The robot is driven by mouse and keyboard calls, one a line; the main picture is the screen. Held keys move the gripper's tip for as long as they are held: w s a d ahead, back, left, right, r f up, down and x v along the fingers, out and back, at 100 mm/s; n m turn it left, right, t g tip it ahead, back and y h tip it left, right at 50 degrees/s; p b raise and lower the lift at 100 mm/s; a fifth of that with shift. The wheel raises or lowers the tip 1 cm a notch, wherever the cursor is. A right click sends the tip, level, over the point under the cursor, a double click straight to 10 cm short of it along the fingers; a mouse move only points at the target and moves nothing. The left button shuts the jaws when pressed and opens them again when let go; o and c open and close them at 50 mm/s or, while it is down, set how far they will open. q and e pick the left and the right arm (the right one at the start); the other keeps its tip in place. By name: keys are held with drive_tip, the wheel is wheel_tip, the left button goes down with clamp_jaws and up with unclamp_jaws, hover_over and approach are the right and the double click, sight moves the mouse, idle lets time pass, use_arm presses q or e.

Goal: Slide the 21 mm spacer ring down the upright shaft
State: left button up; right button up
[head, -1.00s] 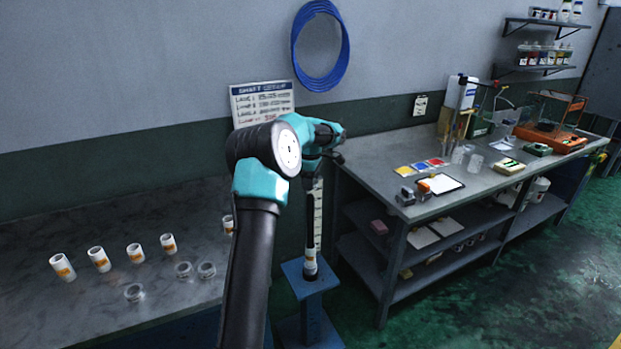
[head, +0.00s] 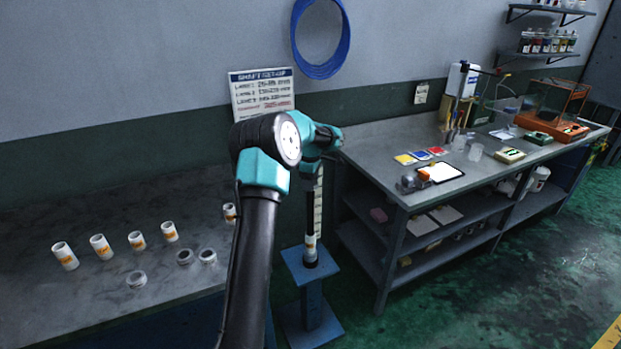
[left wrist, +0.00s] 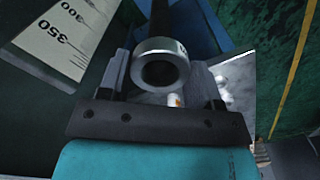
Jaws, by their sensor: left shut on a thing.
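My left gripper (left wrist: 158,78) is shut on a pale metallic spacer ring (left wrist: 147,47), held between its two fingers in the left wrist view. The dark upright shaft (left wrist: 163,14) runs on from directly behind the ring. The ring is in line with it, but the dark hole does not show clearly whether the shaft is inside. In the head view the shaft (head: 311,212) stands on a blue pedestal (head: 323,276), with a white, orange-marked sleeve (head: 310,245) near its foot. My left wrist hides the shaft's top and the ring there. My right gripper is not in view.
A numbered scale (left wrist: 64,38) stands beside the shaft. The left bench (head: 60,310) holds several white, orange-marked sleeves (head: 102,247) and loose rings (head: 137,280). A grey workbench (head: 400,165) with shelves stands to the right of the pedestal.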

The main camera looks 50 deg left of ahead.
use_arm(q)
drive_tip(key=shift+f, duration=1.15)
drive_tip(key=o, duration=1)
wheel_tip(320, 180, up, 17)
drive_tip(key=shift+r, duration=0.2)
idle(0.8)
